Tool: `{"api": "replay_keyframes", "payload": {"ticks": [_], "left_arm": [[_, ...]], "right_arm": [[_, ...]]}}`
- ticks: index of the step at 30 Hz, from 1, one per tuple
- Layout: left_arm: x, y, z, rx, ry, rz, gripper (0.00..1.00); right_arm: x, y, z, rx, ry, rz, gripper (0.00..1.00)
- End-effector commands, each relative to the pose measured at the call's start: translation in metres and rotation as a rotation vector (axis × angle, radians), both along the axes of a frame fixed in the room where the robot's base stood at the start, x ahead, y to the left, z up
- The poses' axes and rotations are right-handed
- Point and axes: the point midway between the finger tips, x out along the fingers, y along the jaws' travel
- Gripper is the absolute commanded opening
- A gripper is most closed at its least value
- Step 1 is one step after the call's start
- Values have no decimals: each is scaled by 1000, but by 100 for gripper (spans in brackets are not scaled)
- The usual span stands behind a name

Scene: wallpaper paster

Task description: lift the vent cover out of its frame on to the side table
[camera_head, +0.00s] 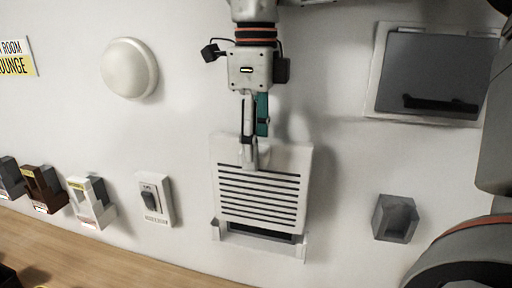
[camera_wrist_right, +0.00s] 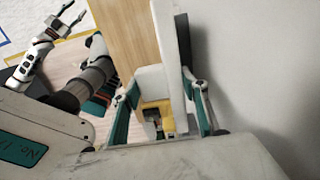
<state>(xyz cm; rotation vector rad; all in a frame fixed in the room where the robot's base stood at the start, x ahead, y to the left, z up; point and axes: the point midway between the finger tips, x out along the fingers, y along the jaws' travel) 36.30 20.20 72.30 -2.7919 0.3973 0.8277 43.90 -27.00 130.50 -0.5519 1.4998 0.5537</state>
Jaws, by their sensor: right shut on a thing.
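The vent cover (camera_head: 262,207) is a white panel with dark horizontal slots, on the wall in the head view. Its frame (camera_head: 258,243) shows at the bottom, with a dark strip of opening beneath the cover's lower edge. My right gripper (camera_head: 254,160) reaches down from above and is shut on the cover's upper part. In the right wrist view its teal fingers (camera_wrist_right: 165,95) stand either side of a white panel; their exact contact is hard to see. My left gripper (camera_wrist_right: 70,18) shows at the upper left there, open and empty. No side table is clearly identifiable.
A grey block-like holder (camera_head: 395,218) and a dark screen (camera_head: 432,73) are on the wall to the right. A switch (camera_head: 154,199), several small holders (camera_head: 91,201) and a round white dome (camera_head: 130,68) are to the left. A wooden surface (camera_head: 110,256) runs below.

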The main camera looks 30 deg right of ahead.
Motion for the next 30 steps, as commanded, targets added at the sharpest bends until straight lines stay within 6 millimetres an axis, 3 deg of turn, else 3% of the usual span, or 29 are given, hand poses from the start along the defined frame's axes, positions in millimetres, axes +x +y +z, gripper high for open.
{"api": "replay_keyframes", "payload": {"ticks": [5,21,30], "left_arm": [[0,0,0,0,0,0,40],[0,0,0,0,0,0,40],[0,0,0,0,0,0,40]], "right_arm": [[1,0,3,1,-2,0,18],[1,0,38,0,-3,0,18],[0,0,40,0,-1,1,18]]}}
